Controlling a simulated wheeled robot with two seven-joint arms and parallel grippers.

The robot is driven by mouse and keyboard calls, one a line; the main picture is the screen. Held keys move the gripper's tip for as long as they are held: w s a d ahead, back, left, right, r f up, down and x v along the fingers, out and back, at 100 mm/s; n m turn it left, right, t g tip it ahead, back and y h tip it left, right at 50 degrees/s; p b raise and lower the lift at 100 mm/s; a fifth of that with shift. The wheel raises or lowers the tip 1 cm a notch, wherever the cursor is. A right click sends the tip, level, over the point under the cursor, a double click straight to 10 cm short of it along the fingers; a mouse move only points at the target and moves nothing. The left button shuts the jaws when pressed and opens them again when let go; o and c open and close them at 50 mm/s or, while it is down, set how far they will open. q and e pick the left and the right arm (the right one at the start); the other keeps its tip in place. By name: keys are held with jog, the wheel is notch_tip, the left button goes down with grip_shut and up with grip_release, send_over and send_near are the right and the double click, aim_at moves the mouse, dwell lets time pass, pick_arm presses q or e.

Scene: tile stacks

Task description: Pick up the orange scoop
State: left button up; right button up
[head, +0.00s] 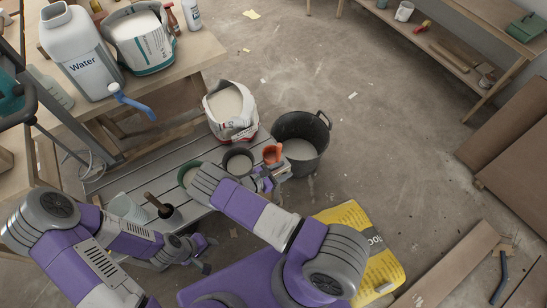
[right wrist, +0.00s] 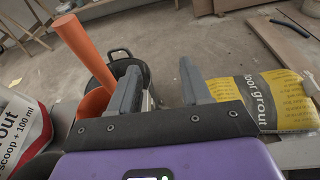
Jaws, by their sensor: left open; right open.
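The orange scoop (head: 272,153) shows just beyond my right gripper (head: 275,178) in the head view, near the black bucket. In the right wrist view the scoop's handle (right wrist: 78,42) rises at the left, tilted, with its bowl lower down and partly hidden by a finger. My right gripper (right wrist: 158,80) is open, and the handle is outside its fingers, to the left; nothing shows between them. What the scoop rests on is hidden.
A black bucket (head: 308,130) stands on the floor right of the slatted bench (head: 150,165). An open powder bag (head: 232,112) and small dark tub (head: 238,160) stand near the scoop. A yellow bag (head: 350,225) lies at right. A water canister (head: 78,60) stands on the wooden table.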

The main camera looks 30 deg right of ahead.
aim_at(278, 149)
jog(key=w+a+r+n+t+h, duration=0.2)
jog(key=w+a+r+t, duration=0.15)
jog(key=w, duration=0.25)
jog(key=shift+n+t, duration=0.3)
jog(key=shift+t, duration=0.05)
jog(key=x, duration=0.5)
jog(key=r+b+x, duration=0.1)
jog(key=x, duration=0.2)
jog(key=shift+s+d, duration=0.15)
jog(key=shift+s, duration=0.2)
grip_shut()
